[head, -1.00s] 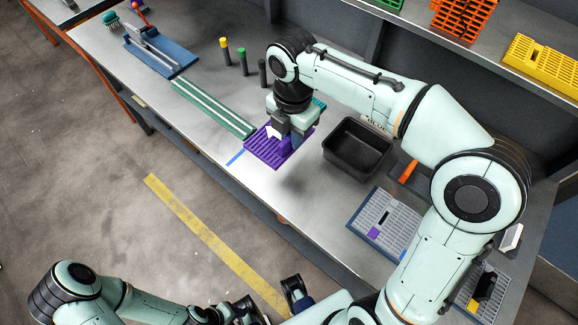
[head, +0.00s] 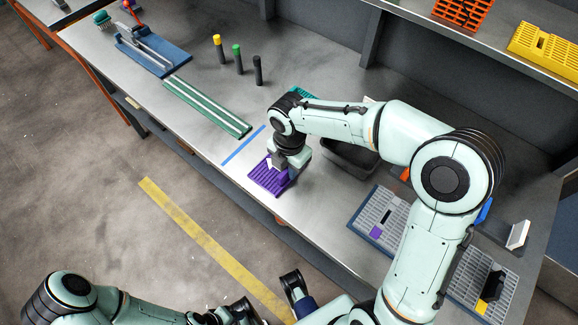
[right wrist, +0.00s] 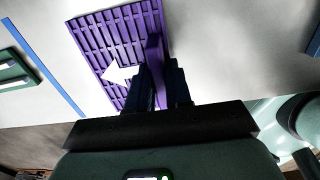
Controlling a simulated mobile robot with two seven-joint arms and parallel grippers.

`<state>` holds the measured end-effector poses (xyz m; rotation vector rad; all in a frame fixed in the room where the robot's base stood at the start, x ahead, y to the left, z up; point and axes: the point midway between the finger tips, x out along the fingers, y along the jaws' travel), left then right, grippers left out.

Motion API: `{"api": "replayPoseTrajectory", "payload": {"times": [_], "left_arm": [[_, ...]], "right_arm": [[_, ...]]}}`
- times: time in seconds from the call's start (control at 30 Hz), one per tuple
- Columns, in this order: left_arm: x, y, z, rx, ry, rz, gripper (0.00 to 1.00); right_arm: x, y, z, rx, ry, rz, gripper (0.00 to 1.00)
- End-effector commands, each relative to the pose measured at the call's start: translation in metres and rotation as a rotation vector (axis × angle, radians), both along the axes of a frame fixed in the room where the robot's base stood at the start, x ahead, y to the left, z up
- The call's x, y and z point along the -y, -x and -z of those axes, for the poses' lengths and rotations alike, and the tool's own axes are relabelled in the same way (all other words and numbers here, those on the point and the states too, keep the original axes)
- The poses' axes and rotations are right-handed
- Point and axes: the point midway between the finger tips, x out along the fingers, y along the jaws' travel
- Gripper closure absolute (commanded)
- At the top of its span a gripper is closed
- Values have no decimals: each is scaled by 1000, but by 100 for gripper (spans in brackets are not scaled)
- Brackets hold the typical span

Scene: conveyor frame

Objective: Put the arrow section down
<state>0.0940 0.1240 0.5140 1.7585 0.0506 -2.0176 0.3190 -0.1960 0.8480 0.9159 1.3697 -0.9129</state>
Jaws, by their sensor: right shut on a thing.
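The arrow section is a purple slatted plate (head: 265,181) with a white arrow on it, near the table's front edge in the head view. It also fills the upper middle of the right wrist view (right wrist: 115,45). My right gripper (head: 281,164) is shut on an upright purple fin of the plate. The plate looks level and low over the steel tabletop; I cannot tell whether it touches. My left gripper (head: 240,313) is at the bottom edge of the head view, partly cut off, and its jaws are unclear.
A blue line (head: 243,145) and a green rail section (head: 205,107) lie left of the plate. A black bin (head: 350,159) stands to its right, partly behind my arm. Several capped posts (head: 238,60) stand behind. Grey grid trays (head: 381,222) lie at right. Bare steel surrounds the plate.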

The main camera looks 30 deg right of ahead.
Motion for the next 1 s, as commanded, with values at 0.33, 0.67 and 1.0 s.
{"api": "replayPoseTrajectory", "payload": {"times": [0.33,0.67,1.0], "left_arm": [[0,0,0,0,1,0,57],[0,0,-1,-1,0,0,57],[1,4,-12,-17,4,4,57]], "right_arm": [[0,0,1,1,0,1,55],[0,0,-2,2,0,1,55],[0,-1,-63,7,-1,1,55]]}}
